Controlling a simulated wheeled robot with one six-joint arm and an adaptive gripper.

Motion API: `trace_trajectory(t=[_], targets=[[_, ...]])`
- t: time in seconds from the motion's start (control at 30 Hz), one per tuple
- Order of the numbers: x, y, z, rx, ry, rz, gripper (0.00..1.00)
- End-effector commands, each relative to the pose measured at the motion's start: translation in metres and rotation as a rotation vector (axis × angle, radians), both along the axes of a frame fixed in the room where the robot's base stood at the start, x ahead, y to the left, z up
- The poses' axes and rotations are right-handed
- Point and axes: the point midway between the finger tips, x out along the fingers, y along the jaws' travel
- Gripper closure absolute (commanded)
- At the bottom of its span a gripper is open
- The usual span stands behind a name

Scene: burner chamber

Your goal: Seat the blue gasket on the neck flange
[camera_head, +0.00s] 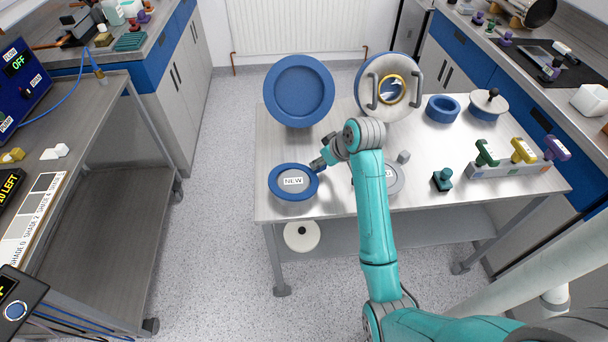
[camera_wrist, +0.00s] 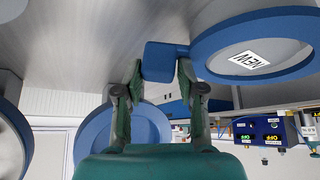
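The blue gasket (camera_head: 281,190) is a ring with a side tab, lying level on or just over the round stand marked NEW (camera_head: 292,181). In the wrist view the gasket (camera_wrist: 220,38) is at upper right, and its square blue tab (camera_wrist: 163,62) fills the gap between the fingertips. My gripper (camera_head: 321,164) is at the ring's right edge, its fingers (camera_wrist: 160,70) shut on the tab. Whether the ring touches the stand is unclear. A big upright blue round flange (camera_head: 299,90) at the table's back left may be the neck flange; no label confirms it.
A tilted round cover with two handles (camera_head: 366,77) stands right of the big flange. A second grey disc (camera_head: 396,178) is partly behind my arm. A blue ring (camera_head: 443,109), a knobbed lid (camera_head: 488,104) and a rack of coloured handles (camera_head: 510,170) occupy the right side.

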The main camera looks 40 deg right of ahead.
Motion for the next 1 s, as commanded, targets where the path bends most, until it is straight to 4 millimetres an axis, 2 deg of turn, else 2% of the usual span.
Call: trace_trajectory(t=[0.03, 0.1, 0.47, 0.57, 0.8, 1.0], targets=[[0.000, 0.000, 0.000, 0.001, 0.001, 0.001, 0.83], [0.000, 0.000, -0.001, 0.002, 0.002, 0.001, 0.99], [0.000, 0.001, 0.005, 0.002, 0.001, 0.002, 1.00], [0.000, 0.001, 0.018, 0.001, -0.001, 0.002, 1.00], [0.001, 0.000, 0.064, 0.000, -0.003, 0.002, 1.00], [0.000, 0.000, 0.092, 0.000, -0.001, 0.001, 1.00]])
